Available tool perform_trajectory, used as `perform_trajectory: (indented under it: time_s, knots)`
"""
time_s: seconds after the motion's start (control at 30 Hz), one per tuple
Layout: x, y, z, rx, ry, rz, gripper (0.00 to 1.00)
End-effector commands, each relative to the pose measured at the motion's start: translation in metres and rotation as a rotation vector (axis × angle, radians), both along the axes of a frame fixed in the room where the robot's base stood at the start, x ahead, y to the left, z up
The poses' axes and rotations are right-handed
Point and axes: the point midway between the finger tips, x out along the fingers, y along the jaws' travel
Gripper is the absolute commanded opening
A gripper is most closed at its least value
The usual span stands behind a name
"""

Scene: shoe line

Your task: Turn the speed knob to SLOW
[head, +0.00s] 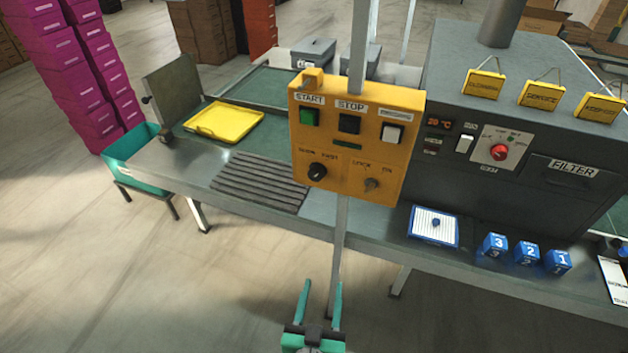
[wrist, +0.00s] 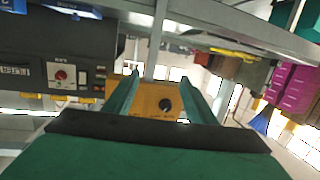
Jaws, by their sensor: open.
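The yellow control box (head: 355,140) is mounted on a grey post. The black speed knob (head: 317,171) is at its lower left, under small labels that seem to read SLOW and FAST. Its pointer is too small to read surely. In the wrist view, which looks upside down, the black knob (wrist: 165,104) shows on the yellow box (wrist: 150,95) between my fingers. My gripper (head: 320,290) is open and empty, low in front of the post and below the box, apart from the knob. Its green fingers also frame the wrist view (wrist: 160,95).
The box also has a green START button (head: 309,117), a black STOP button (head: 349,123), a white button (head: 392,133) and a key switch (head: 372,184). A grey oven with a red knob (head: 499,152) stands right. A yellow tray (head: 225,121) lies on the bench behind.

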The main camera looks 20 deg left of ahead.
Motion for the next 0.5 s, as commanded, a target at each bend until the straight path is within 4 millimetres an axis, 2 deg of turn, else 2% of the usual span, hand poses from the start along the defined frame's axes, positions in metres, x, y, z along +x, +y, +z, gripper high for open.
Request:
perform_trajectory:
  time_s: [0.03,0.2,0.3,0.5]
  knots:
    - [0.016,0.011,0.014,0.009,-0.020,-0.001,0.51]
    - [0.058,0.040,0.055,0.045,-0.060,-0.032,0.51]
    - [0.078,0.056,0.082,0.076,-0.081,-0.056,0.51]
    - [0.101,0.080,0.127,0.140,-0.113,-0.101,0.51]
